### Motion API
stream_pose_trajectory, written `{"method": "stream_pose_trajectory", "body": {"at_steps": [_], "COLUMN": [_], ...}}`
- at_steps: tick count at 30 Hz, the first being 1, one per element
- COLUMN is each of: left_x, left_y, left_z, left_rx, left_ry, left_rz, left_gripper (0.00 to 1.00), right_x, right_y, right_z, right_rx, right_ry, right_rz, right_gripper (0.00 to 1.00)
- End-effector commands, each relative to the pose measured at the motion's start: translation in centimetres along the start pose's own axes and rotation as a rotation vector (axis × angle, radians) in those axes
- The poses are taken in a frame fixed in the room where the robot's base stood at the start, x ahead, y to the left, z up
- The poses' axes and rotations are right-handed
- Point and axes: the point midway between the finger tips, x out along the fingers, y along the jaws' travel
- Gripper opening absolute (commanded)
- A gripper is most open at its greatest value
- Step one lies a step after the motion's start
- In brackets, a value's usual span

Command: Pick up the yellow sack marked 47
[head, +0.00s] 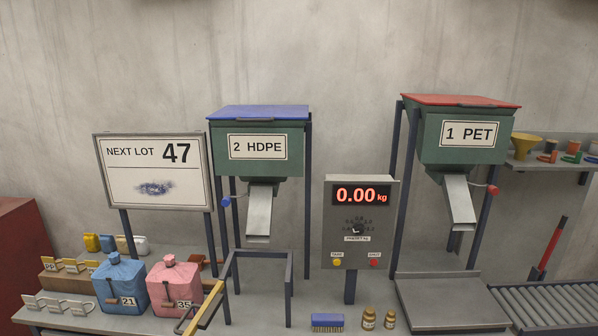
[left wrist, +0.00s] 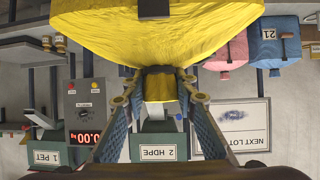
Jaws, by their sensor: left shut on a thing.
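A large yellow sack (left wrist: 160,30) fills the top of the left wrist view, which is upside down. My left gripper (left wrist: 158,82) is shut on the sack's narrow gathered neck, with one finger on each side. The sack's body spreads beyond the fingertips. No number shows on the part I see, and the lower body is cut off by the frame. I cannot clearly make out the sack or the gripper in the head view. The sign (head: 152,170) reads NEXT LOT 47. My right gripper is in neither view.
A blue sack 21 (head: 120,283) and a pink sack 35 (head: 175,285) stand at left on the bench. An open metal frame (head: 262,254) stands below the HDPE hopper (head: 260,140). The scale display (head: 362,195) reads 0.00 kg. A roller conveyor (head: 550,302) lies at right.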

Motion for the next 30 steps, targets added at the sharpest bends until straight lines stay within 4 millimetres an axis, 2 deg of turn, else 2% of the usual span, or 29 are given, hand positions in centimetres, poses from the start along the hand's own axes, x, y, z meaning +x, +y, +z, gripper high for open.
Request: {"method": "stream_pose_trajectory", "body": {"at_steps": [4, 8, 15, 21, 27, 30], "left_x": [-2.5, -5.4, -11.9, -17.1, -20.3, -21.0], "left_y": [-0.1, 0.6, 3.5, 6.1, 7.7, 8.1], "left_z": [-1.7, -3.3, -5.8, -6.7, -6.8, -6.8], "left_rx": [0.048, 0.106, 0.239, 0.339, 0.396, 0.407], "left_ry": [0.011, 0.011, 0.009, 0.006, 0.005, 0.005], "left_rz": [0.077, 0.177, 0.414, 0.602, 0.714, 0.74], "left_gripper": [0.14, 0.14, 0.14, 0.14, 0.14, 0.14], "right_x": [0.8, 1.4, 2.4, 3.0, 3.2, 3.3], "right_y": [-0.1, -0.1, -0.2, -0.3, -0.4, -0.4], "right_z": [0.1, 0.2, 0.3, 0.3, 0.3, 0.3], "right_rx": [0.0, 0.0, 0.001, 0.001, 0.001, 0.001], "right_ry": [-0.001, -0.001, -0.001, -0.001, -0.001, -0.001], "right_rz": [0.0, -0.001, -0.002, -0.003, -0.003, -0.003], "right_gripper": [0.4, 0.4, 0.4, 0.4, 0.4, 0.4]}}
